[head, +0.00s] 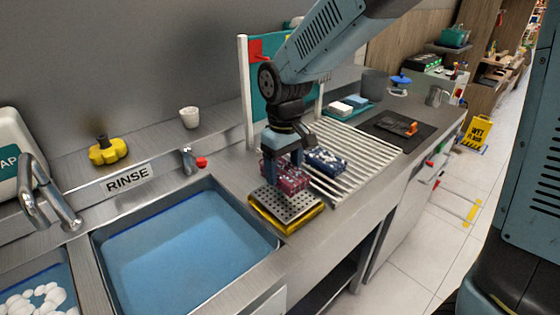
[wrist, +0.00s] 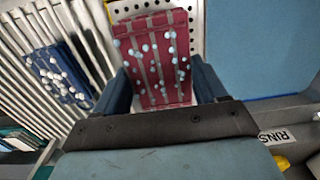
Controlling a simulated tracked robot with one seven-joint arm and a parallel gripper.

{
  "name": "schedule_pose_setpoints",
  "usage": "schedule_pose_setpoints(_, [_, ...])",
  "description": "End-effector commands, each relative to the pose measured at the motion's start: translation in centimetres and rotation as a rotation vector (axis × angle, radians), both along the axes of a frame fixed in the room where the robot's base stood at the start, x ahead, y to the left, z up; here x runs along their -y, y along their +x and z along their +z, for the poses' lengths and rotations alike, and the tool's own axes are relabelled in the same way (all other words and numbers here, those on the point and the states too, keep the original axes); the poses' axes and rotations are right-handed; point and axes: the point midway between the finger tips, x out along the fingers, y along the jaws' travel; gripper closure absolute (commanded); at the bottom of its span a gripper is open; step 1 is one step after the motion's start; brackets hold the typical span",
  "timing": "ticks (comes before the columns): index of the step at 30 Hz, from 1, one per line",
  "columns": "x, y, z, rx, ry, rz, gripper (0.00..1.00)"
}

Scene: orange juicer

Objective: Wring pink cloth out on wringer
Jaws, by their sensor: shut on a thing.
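The pink cloth (head: 290,181), dark pink with pale blobs on it, is held in my gripper (head: 281,163). In the wrist view the cloth (wrist: 153,50) lies between the two fingers of my gripper (wrist: 162,88), which is shut on it. The wringer (head: 285,208) is a perforated metal plate on a yellow base beside the rinse basin. The cloth hangs at the wringer's back edge; I cannot tell if it touches the plate. Part of the perforated plate (wrist: 122,10) shows past the cloth in the wrist view.
A blue cloth (head: 325,160) with pale blobs lies on the slatted rack (head: 350,150) to the right. The rinse basin (head: 185,245) of blue water is left of the wringer. A red-knobbed tap (head: 190,160) and a teal-and-white upright panel (head: 246,90) stand behind.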

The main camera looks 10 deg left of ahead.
Motion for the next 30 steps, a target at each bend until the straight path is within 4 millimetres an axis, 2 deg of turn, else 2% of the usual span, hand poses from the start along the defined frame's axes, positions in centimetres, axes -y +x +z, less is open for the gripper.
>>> schedule_pose_setpoints(12, [0.0,0.0,-3.5,-0.001,-0.001,0.001,0.53])
schedule_pose_setpoints(30, [0.0,0.0,-4.1,0.001,0.001,0.001,0.53])
